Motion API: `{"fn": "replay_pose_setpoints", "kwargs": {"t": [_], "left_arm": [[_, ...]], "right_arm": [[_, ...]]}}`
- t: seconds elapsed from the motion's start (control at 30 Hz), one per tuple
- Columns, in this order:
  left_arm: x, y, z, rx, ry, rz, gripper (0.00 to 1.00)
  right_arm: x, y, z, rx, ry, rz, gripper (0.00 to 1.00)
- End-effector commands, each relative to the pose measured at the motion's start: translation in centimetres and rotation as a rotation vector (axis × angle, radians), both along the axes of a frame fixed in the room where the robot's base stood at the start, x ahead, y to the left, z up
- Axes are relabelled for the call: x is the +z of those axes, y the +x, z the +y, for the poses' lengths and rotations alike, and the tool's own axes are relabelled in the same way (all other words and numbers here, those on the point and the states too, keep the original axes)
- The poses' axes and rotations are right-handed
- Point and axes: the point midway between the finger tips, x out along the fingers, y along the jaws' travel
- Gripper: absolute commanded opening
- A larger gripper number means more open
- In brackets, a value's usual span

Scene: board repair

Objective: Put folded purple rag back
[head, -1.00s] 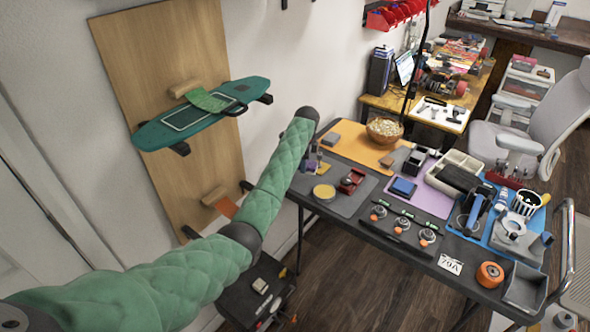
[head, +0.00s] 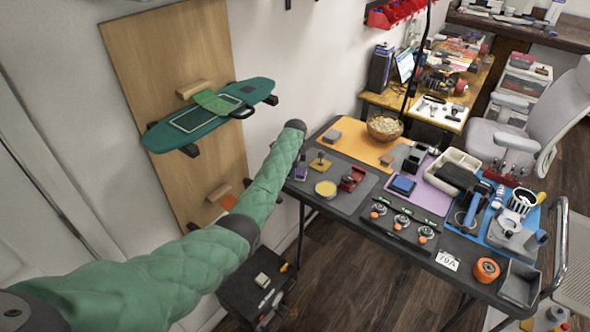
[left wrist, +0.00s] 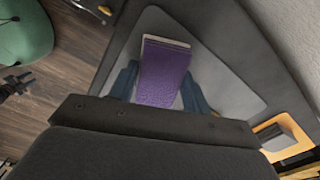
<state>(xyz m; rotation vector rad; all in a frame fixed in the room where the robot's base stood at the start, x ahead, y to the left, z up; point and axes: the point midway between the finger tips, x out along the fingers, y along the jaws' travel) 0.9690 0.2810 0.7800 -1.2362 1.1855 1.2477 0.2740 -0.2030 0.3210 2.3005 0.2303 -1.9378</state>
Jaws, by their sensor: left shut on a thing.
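The folded purple rag (left wrist: 163,70) is a small flat block with a pale edge at its far end in the left wrist view. It lies between the two blue fingers of my left gripper (left wrist: 161,88), which is shut on it. A grey mat (left wrist: 222,82) is beneath the rag; I cannot tell whether they touch. In the head view a bit of purple rag (head: 301,172) shows at the left end of the grey mat (head: 345,204), beside my green forearm. The forearm largely hides my left gripper there.
A brass-coloured tool (head: 320,162), a yellow round tin (head: 325,189) and a red item (head: 352,179) stand on the mat close to the rag. An orange mat (head: 350,143) lies behind. A wooden wall panel (head: 150,60) holds a teal skateboard (head: 212,116) left of the table.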

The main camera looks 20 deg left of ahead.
Motion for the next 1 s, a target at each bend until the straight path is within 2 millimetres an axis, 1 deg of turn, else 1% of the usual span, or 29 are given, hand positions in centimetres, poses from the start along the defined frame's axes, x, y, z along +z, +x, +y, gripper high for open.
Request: {"fn": "replay_pose_setpoints", "kwargs": {"t": [0.1, 0.13, 0.2, 0.23, 0.5, 0.67, 0.7, 0.77, 1.0], "left_arm": [[-0.2, 0.0, 0.0, 0.000, 0.000, 0.000, 0.19], [-0.1, 0.0, 0.0, 0.000, 0.000, 0.000, 0.52], [-0.1, 0.0, 0.0, 0.000, 0.000, 0.000, 0.66], [-0.1, 0.0, 0.0, 0.000, 0.000, 0.000, 0.70], [-0.1, 0.0, 0.0, 0.000, 0.000, 0.000, 0.70], [0.7, 0.1, 0.0, 0.000, 0.001, -0.002, 0.70], [1.2, 0.1, 0.0, 0.000, 0.001, -0.003, 0.70], [2.0, 0.1, 0.0, -0.001, 0.001, -0.003, 0.70], [6.6, 0.1, 0.1, 0.001, 0.001, -0.003, 0.70]], "right_arm": [[0.0, 0.0, 0.0, 0.000, 0.000, 0.001, 0.36], [0.1, 0.0, 0.0, 0.000, 0.000, 0.001, 0.36], [0.1, 0.0, 0.0, 0.000, 0.000, 0.002, 0.36], [0.1, -0.1, 0.0, 0.000, 0.000, 0.002, 0.36], [0.1, -0.1, -0.1, 0.000, -0.001, 0.002, 0.36], [-0.3, -0.3, -0.2, -0.001, -0.002, 0.010, 0.36], [-0.1, -0.1, 0.0, -0.002, -0.001, 0.013, 0.36], [1.2, 0.6, 0.7, -0.004, 0.007, 0.008, 0.36], [4.5, 1.5, 1.7, -0.009, 0.017, 0.027, 0.36]]}}
